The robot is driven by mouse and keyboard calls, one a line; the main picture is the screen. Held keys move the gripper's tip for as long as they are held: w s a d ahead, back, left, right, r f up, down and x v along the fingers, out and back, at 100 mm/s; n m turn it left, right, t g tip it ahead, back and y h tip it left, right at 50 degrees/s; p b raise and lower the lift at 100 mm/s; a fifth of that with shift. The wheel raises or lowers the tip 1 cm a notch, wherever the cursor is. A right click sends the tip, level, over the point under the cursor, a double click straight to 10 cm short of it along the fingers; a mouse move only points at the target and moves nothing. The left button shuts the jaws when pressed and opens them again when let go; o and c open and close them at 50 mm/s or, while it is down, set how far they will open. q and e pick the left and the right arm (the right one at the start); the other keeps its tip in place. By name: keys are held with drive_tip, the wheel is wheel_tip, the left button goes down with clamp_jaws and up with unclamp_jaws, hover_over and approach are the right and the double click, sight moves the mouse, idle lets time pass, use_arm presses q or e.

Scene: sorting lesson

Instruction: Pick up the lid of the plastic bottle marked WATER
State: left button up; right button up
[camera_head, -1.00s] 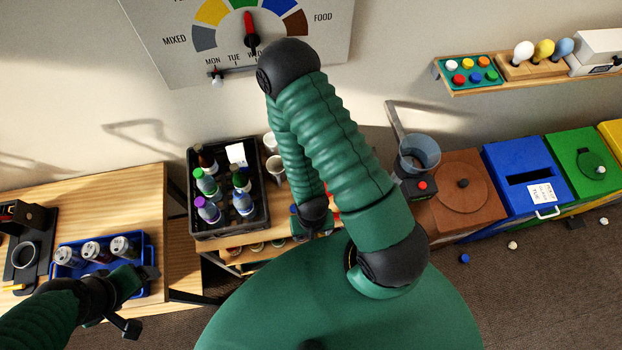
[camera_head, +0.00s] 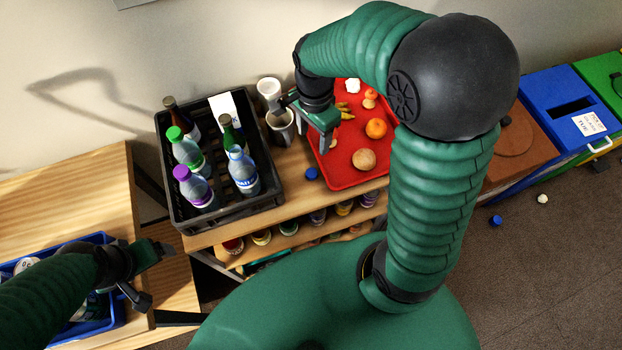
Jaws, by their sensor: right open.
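A clear plastic bottle with a blue-and-white label (camera_head: 243,178) stands upright in the black crate (camera_head: 228,216). Its label is too small to read surely. Its top is pale blue, and I cannot tell a separate lid on it. A small dark blue lid (camera_head: 312,173) lies on the wooden table between the crate and the red tray. My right gripper (camera_head: 303,127) is open and empty, fingers pointing down, above the table near the paper cups and farther back than the blue lid. My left gripper (camera_head: 155,277) is open and empty beside the blue bin at lower left.
Bottles with green (camera_head: 187,152) and purple (camera_head: 193,186) lids share the crate. The red tray (camera_head: 345,181) holds fruit and mushrooms. Another blue lid (camera_head: 496,220) lies on the floor. The blue bin (camera_head: 108,328) holds cans.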

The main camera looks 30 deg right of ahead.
wheel_tip(320, 180, down, 7)
drive_tip(key=b, duration=0.2)
hover_over(312, 172)
wheel_tip(312, 172, down, 5)
drive_tip(key=shift+w+a+r, duration=0.15)
drive_tip(key=f, duration=0.4)
drive_tip(key=shift+s, duration=0.2)
drive_tip(key=shift+d+f, duration=0.2)
drive_tip(key=shift+d, duration=0.05)
drive_tip(key=shift+a, duration=0.1)
drive_tip(key=c, duration=0.3)
drive_tip(key=shift+a, duration=0.1)
drive_tip(key=c, duration=0.5)
use_arm(q)
drive_tip(key=shift+d+f, duration=0.25)
drive_tip(key=shift+f, duration=0.6)
use_arm(e)
clamp_jaws()
